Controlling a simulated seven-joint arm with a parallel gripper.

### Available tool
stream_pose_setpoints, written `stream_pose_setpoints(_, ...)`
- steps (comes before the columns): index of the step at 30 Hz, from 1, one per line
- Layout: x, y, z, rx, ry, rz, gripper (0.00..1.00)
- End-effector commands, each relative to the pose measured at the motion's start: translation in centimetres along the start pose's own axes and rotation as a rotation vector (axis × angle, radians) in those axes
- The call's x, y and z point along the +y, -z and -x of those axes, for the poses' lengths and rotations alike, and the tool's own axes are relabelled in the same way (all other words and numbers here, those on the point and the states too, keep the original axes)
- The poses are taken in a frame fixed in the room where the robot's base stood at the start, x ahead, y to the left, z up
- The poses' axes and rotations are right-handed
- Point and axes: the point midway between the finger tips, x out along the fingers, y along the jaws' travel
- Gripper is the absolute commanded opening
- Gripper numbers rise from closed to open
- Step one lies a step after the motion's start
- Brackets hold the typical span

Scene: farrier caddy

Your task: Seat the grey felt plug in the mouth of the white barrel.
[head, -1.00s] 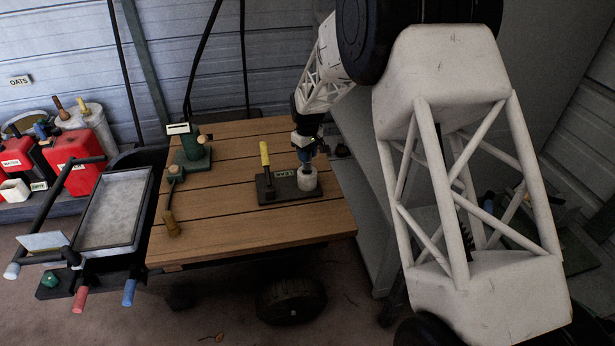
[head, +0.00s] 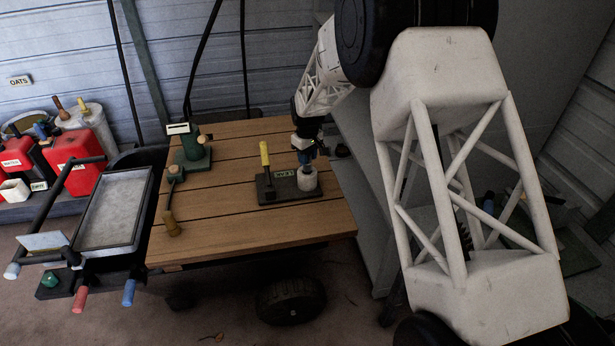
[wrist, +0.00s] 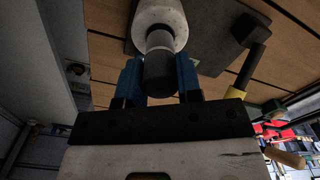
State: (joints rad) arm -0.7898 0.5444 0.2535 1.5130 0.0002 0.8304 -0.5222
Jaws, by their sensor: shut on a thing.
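The white barrel (head: 306,184) stands upright at the right end of a dark base plate on the wooden deck; it also shows at the top of the wrist view (wrist: 174,14). My gripper (head: 306,160) is directly above it, fingers pointing down. In the wrist view, the blue fingers (wrist: 160,72) are shut on the grey felt plug (wrist: 160,70), a dark rounded cylinder. The plug's far end overlaps the barrel's end face in that view. I cannot tell whether it touches or enters the mouth. The head view mostly hides the plug.
The dark base plate (head: 285,196) carries a yellow-handled lever (head: 265,155) and a small label beside the barrel. A green device (head: 193,150) and a wooden-handled tool (head: 171,222) lie left on the deck (head: 220,235). A grey tray (head: 113,210) is further left.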

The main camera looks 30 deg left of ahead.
Motion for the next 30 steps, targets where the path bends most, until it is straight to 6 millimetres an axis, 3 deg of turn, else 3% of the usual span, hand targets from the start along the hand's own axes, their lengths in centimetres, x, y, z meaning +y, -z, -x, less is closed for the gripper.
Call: stream_pose_setpoints(30, 0.01, 0.01, -0.81, 0.0, 0.0, 0.0, 0.02)
